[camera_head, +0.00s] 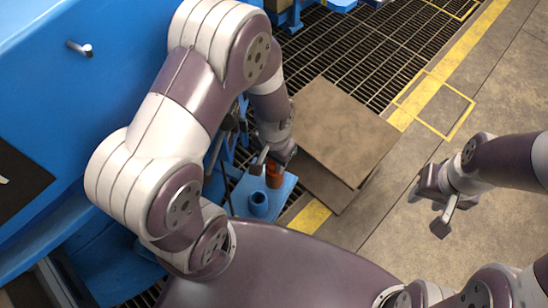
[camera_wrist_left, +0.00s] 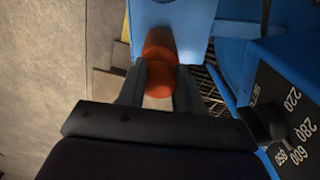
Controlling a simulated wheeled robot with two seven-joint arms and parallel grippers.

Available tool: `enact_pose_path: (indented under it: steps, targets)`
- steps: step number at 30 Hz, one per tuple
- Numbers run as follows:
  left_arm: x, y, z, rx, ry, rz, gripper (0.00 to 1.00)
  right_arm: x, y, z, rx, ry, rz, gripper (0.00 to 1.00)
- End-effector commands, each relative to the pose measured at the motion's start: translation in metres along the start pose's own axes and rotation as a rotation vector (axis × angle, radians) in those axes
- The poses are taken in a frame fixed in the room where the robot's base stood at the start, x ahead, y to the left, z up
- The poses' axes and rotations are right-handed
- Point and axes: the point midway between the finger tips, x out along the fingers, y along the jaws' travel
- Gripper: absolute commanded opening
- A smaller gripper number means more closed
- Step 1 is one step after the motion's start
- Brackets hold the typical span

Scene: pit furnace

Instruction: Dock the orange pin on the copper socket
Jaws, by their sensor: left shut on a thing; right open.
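My left gripper (camera_head: 273,160) is shut on the orange pin (camera_head: 274,180) above a blue plate (camera_head: 240,203). In the left wrist view the pin (camera_wrist_left: 160,50) sits between the two dark fingers (camera_wrist_left: 158,88), its far part reaching over a blue surface (camera_wrist_left: 185,18). I cannot make out the copper socket apart from the pin, nor whether the pin touches the plate. A short blue cylinder (camera_head: 259,203) stands on the plate, nearer than the pin. My right gripper (camera_head: 432,212) is open and empty over the floor at the right.
Brown boards (camera_head: 340,130) lie just right of the plate. A large blue housing (camera_head: 100,60) fills the left. In the left wrist view a dial panel (camera_wrist_left: 285,110) with numbers is close at the right. Concrete floor (camera_head: 480,130) is clear at the right.

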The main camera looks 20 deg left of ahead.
Motion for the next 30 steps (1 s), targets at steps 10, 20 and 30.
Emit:
enact_pose_path:
  steps: [10,20,30]
  targets:
    - [0.0,0.0,0.0,0.0,0.002,0.0,0.0,-0.003,0.0,0.0,0.0,0.0,0.0,0.43]
    - [0.005,0.0,-0.001,0.0,0.002,0.0,0.0,0.001,0.0,0.0,0.0,0.0,0.0,0.43]
    - [0.012,0.0,0.0,0.0,0.001,0.0,0.0,0.004,0.0,0.001,0.0,0.0,0.0,0.43]
